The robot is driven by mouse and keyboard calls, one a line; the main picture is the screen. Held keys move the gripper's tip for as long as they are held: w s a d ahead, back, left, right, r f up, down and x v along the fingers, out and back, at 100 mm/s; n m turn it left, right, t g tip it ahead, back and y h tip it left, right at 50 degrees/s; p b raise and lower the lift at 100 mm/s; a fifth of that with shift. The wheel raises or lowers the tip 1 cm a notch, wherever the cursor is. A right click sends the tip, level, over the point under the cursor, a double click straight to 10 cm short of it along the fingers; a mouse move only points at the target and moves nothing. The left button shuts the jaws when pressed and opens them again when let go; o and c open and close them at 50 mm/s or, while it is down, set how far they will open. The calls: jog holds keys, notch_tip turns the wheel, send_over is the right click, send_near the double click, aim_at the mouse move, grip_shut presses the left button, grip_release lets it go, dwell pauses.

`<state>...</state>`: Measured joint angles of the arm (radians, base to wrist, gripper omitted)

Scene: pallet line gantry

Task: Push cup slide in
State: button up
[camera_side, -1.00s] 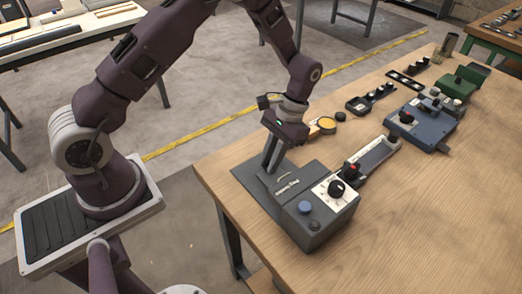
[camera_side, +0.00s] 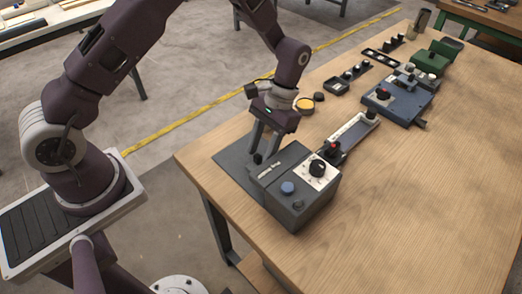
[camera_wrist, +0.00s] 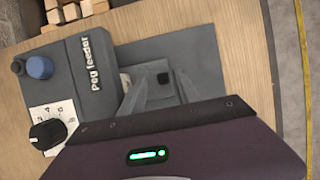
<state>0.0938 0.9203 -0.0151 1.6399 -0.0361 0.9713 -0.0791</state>
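A dark grey box labelled "Peg feeder" (camera_wrist: 88,66) stands at the near left part of the bench; its body (camera_side: 297,205) also shows in the side view. It bears a blue button (camera_side: 287,187) and a black dial on a white plate (camera_side: 317,170). My gripper (camera_side: 265,154) points down at the feeder's arm-side edge, its fingers spread apart.
A grey tray with a red-knobbed part (camera_side: 333,150) lies behind the feeder. A blue device (camera_side: 398,103), a green device (camera_side: 432,62) and a yellow round piece (camera_side: 305,104) stand farther back. The bench's right side is clear.

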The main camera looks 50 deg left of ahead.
jog(key=v, duration=0.6)
jog(key=shift+r, duration=0.2)
jog(key=shift+w+r, duration=0.1)
jog(key=shift+w, duration=0.05)
jog(key=s+a+r+t, duration=0.1)
jog(key=s+r+t, duration=0.15)
jog(key=r, duration=0.55)
jog(key=s+a+r+t, duration=0.15)
jog(key=s+r, duration=0.25)
jog(key=r, duration=0.4)
jog(key=s+a+r+t, duration=0.1)
jog(key=s+r+t, duration=0.1)
jog(key=s, duration=0.6)
jog(key=s+a+r+t, duration=0.1)
jog(key=s+r+t, duration=0.1)
jog(key=s+t, duration=0.2)
jog(key=s, duration=0.3)
jog(key=shift+s, duration=0.4)
